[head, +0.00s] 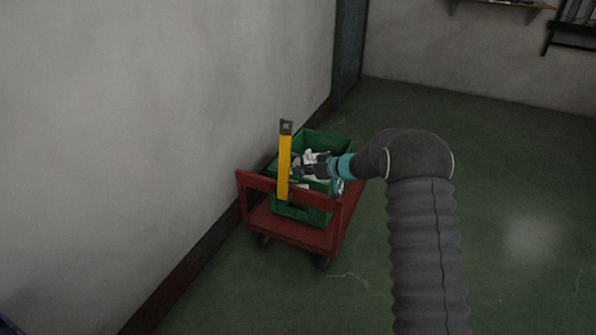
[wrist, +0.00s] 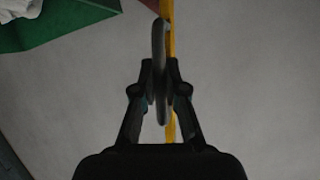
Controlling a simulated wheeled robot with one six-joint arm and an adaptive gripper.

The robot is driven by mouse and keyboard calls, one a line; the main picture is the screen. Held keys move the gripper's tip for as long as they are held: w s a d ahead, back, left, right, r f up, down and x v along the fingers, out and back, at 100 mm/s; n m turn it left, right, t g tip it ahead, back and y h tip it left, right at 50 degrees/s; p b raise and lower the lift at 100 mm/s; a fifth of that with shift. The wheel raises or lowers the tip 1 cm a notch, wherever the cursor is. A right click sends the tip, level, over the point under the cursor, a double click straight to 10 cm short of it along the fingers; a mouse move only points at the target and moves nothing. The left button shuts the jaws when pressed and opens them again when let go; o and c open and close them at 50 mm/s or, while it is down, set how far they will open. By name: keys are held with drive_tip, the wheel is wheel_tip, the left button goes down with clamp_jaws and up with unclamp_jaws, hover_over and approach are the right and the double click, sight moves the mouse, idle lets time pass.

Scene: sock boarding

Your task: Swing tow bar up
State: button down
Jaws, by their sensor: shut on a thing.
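The yellow tow bar (head: 284,160) stands upright at the near end of the red cart (head: 317,238), with a dark piece at its top. My gripper (head: 299,168) is beside the bar, reaching in from the right over the green crate. In the wrist view my gripper (wrist: 160,90) is shut on a grey, ring-like handle (wrist: 158,50). The yellow bar (wrist: 171,40) shows as a thin strip just behind the handle. How the handle joins the bar is hidden by the fingers.
A green crate (head: 323,139) with white cloth-like items sits on the cart. The cart stands close to the grey wall (head: 160,120) on its left. Green floor (head: 510,200) is open to the right. A shelf (head: 505,3) is on the far wall.

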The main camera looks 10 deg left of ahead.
drive_tip(key=shift+w+f, duration=0.1)
drive_tip(key=shift+f, duration=0.05)
drive_tip(key=c, duration=1.2)
unclamp_jaws()
drive_tip(key=shift+f, duration=0.1)
drive_tip(key=shift+d, duration=0.1)
drive_tip(key=shift+d+r, duration=0.25)
drive_tip(key=shift+r, duration=0.05)
drive_tip(key=v, duration=1.1)
drive_tip(key=shift+d, duration=0.15)
